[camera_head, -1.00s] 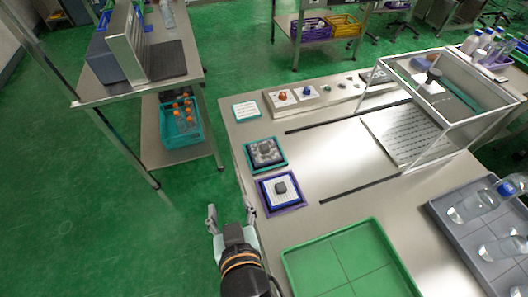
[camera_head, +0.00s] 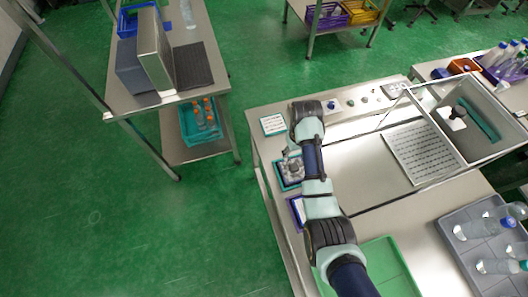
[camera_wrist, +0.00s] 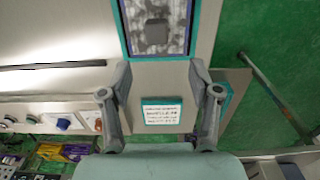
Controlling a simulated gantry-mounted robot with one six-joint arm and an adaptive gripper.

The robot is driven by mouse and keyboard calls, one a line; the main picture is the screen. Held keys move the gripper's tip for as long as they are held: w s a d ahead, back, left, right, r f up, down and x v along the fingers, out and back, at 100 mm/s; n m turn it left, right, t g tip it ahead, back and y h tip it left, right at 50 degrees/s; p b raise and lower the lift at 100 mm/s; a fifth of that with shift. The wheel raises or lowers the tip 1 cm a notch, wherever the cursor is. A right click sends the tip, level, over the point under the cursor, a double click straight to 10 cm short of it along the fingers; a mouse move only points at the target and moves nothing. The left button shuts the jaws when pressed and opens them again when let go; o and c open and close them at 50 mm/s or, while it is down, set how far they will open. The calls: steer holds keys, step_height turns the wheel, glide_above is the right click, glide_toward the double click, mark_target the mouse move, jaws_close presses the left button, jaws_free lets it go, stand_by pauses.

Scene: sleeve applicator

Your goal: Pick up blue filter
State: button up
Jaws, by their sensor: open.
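A purple-rimmed square piece (camera_head: 295,212) with a blue and white inside lies on the bench's left edge in the head view, mostly hidden by my arm. Behind it is a teal-rimmed square piece (camera_head: 281,184) with a grey mottled face, partly hidden. The wrist view shows the teal-rimmed piece (camera_wrist: 127,30) with a dark block (camera_wrist: 157,32) on its face, just beyond my fingertips. Which piece is the blue filter is not clear.
A printed card (camera_head: 273,124) lies behind the pieces; it also shows in the wrist view (camera_wrist: 161,113). A button panel (camera_head: 368,99) runs along the back. A clear-walled box (camera_head: 470,125) stands right of centre. A green tray (camera_head: 385,265) and a grey bottle tray (camera_head: 465,243) are in front.

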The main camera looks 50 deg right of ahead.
mark_target(295, 167)
steer(key=shift+s+f, duration=0.15)
steer(key=shift+f, duration=0.1)
steer(key=shift+s+a+f+b, duration=0.1)
steer(key=shift+s+f+b, duration=0.1)
steer(key=shift+f, duration=0.35)
steer(key=shift+s+a+f+b, duration=0.1)
steer(key=shift+f+b, duration=0.1)
steer(key=shift+f, duration=0.3)
steer(key=f, duration=0.1)
steer(key=f+b, duration=0.1)
steer(key=f, duration=0.3)
steer(key=shift+s, duration=0.25)
steer(key=shift+w+f, duration=0.1)
steer(key=shift+f, duration=0.25)
jaws_close()
step_height(295, 167, up, 20)
steer(key=p, duration=0.8)
